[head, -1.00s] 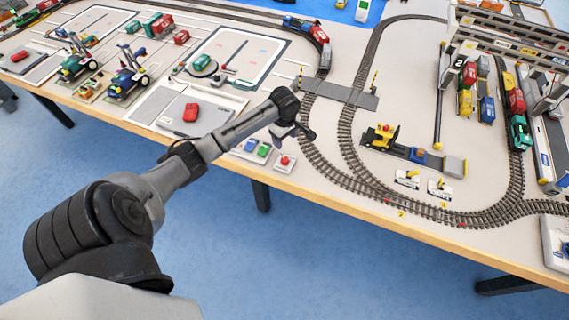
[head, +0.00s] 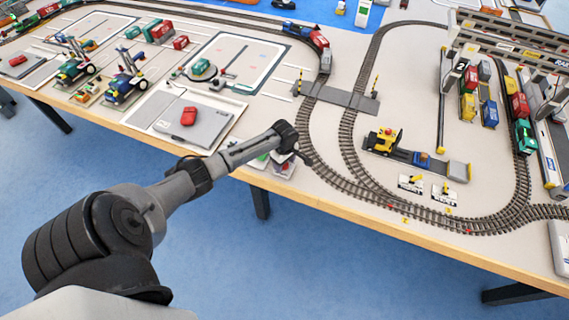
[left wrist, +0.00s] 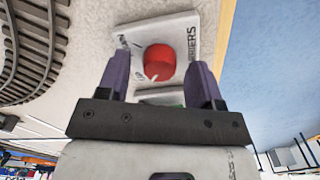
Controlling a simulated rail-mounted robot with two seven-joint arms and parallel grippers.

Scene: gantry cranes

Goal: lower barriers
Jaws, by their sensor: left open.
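A red push button (left wrist: 160,62) sits on a white plate (left wrist: 186,28) lettered BARRIERS in the left wrist view. In the head view the button plate (head: 283,168) is partly hidden behind my left gripper at the table's front edge. My left gripper (head: 299,157) is over it, pointing down. Its two purple fingers (left wrist: 158,75) are apart with the button between and beyond them; contact cannot be told. At the level crossing (head: 338,95), the striped barrier arms stand upright, left barrier (head: 299,83) and right barrier (head: 375,85). My right gripper is not in view.
A train (head: 312,38) stands on the track just behind the crossing. A green button (head: 262,157) is left of the red one. A yellow loader (head: 384,140) and curved track lie to the right. A grey pad with a red object (head: 188,116) is to the left.

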